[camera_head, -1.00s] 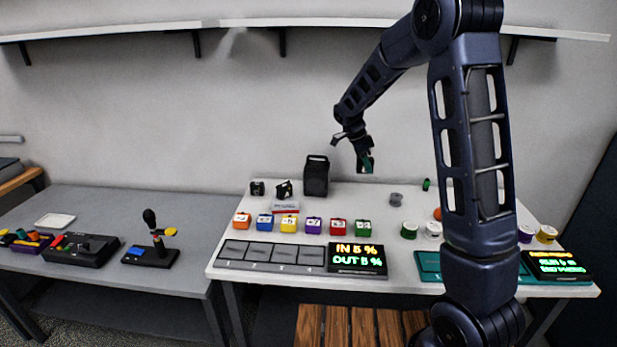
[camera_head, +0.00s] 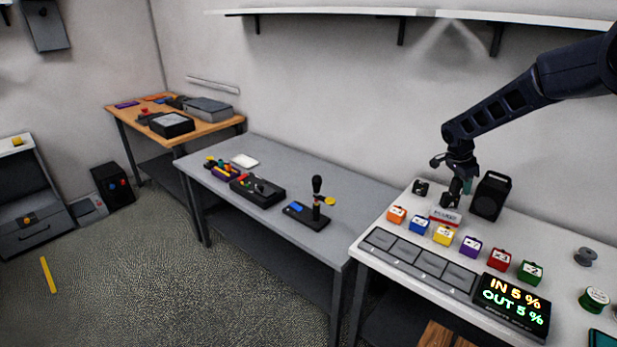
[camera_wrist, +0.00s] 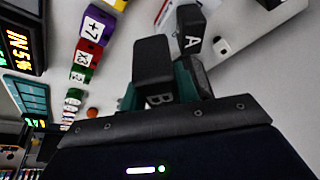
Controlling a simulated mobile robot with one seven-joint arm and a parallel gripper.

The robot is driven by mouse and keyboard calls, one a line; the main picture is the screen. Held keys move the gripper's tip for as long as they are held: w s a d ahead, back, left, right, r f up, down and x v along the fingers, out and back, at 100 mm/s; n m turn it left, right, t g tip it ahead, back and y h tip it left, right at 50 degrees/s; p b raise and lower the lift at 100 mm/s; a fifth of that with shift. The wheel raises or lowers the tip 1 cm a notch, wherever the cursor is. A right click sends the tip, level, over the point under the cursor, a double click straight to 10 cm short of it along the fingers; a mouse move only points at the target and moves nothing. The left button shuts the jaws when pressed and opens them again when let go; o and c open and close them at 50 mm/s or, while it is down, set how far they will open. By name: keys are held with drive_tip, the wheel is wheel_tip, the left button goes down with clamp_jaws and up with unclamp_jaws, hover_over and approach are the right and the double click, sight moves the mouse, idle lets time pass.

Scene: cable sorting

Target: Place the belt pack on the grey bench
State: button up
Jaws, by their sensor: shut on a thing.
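My gripper (camera_head: 463,186) is over the back left part of the white bench (camera_head: 398,283). In the wrist view, a black belt pack (camera_wrist: 153,62) marked B sits between my teal fingertips (camera_wrist: 158,92), which are shut on it. A second black pack (camera_wrist: 190,38), marked A, is just beyond it and looks apart from my gripper. In the head view the held pack is small and hard to tell from my dark wrist. The grey bench (camera_head: 290,178) stands to the left of the white bench.
The grey bench carries a joystick base (camera_head: 308,215), a black control box (camera_head: 257,190) and a white tray (camera_head: 245,160). Its back right has bare room. A tall black box (camera_head: 491,196) stands close right of my gripper. Coloured number blocks (camera_head: 443,235) line the white bench. A shelf (camera_head: 400,12) hangs above.

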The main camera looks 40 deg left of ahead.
drive_tip(key=s+a+f+n+y, duration=0.1)
drive_tip(key=s+a+n, duration=0.1)
drive_tip(key=s+a, duration=0.35)
drive_tip(key=s+a+f+n+t, duration=0.1)
drive_tip(key=s+a+n, duration=0.15)
drive_tip(key=a, duration=0.55)
drive_tip(key=s+a+f+n+y, duration=0.1)
drive_tip(key=s+a+f+n, duration=0.15)
drive_tip(key=a, duration=0.35)
drive_tip(key=n+y, duration=0.2)
drive_tip(key=n, duration=0.3)
hover_over(334, 244)
drive_tip(key=s, duration=0.1)
wheel_tip(334, 244, down, 2)
drive_tip(key=f, duration=2)
drive_tip(key=shift+s+d, duration=0.15)
drive_tip(key=shift+d, duration=0.15)
drive_tip(key=shift+f, duration=0.15)
drive_tip(key=o, duration=1.1)
drive_tip(key=v, duration=1.2)
drive_tip(key=shift+d, duration=0.2)
